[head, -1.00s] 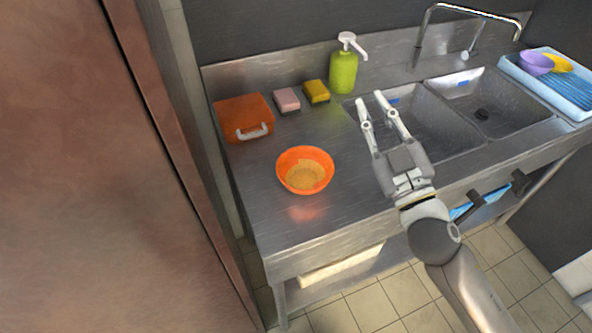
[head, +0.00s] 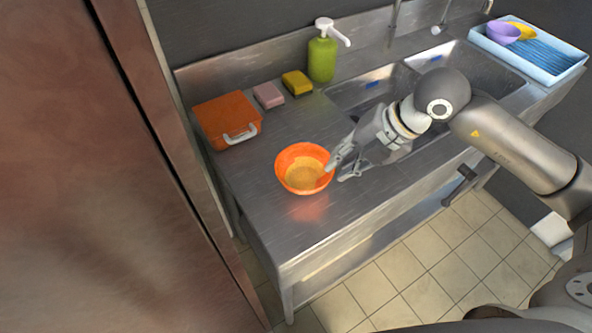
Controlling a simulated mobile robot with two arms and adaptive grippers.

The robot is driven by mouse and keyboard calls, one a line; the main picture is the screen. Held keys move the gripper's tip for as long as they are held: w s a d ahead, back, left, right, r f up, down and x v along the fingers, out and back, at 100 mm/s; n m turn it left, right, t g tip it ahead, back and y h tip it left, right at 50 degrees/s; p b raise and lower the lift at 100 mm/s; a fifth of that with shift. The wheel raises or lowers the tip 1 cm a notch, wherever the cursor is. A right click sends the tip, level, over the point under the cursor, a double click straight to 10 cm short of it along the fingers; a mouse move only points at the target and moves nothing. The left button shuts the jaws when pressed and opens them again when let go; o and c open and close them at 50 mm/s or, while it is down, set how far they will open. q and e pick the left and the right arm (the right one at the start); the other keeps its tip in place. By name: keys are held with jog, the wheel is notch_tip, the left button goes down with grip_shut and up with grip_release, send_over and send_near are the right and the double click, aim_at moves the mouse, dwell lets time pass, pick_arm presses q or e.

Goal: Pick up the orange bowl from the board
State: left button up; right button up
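The orange bowl (head: 288,160) stands upright on the bare steel counter, left of the sinks, with something yellowish in its bottom. My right gripper (head: 337,169) reaches in from the right, pointing left, with its fingertips at the bowl's right rim. Its two fingers are apart, one at the rim and one just outside the bowl on the near side. I cannot tell whether a finger touches the bowl. My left gripper is not in view.
An orange box with a handle (head: 224,115), a pink sponge (head: 268,95), a yellow sponge (head: 297,82) and a green soap bottle (head: 322,60) stand along the back. Sinks (head: 385,88) and a blue rack (head: 545,52) with a purple bowl (head: 503,33) lie right. The counter's front is clear.

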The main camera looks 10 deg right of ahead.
jog(key=p, duration=0.1)
send_near(318, 182)
jog(key=shift+w+a+f+h, duration=0.15)
jog(key=shift+a+f+h, duration=0.15)
jog(key=shift+a+f, duration=0.35)
jog(key=p+x, duration=0.2)
jog(key=x, duration=0.3)
jog(key=shift+w+f, duration=0.2)
jog(key=shift+f, duration=0.25)
grip_shut()
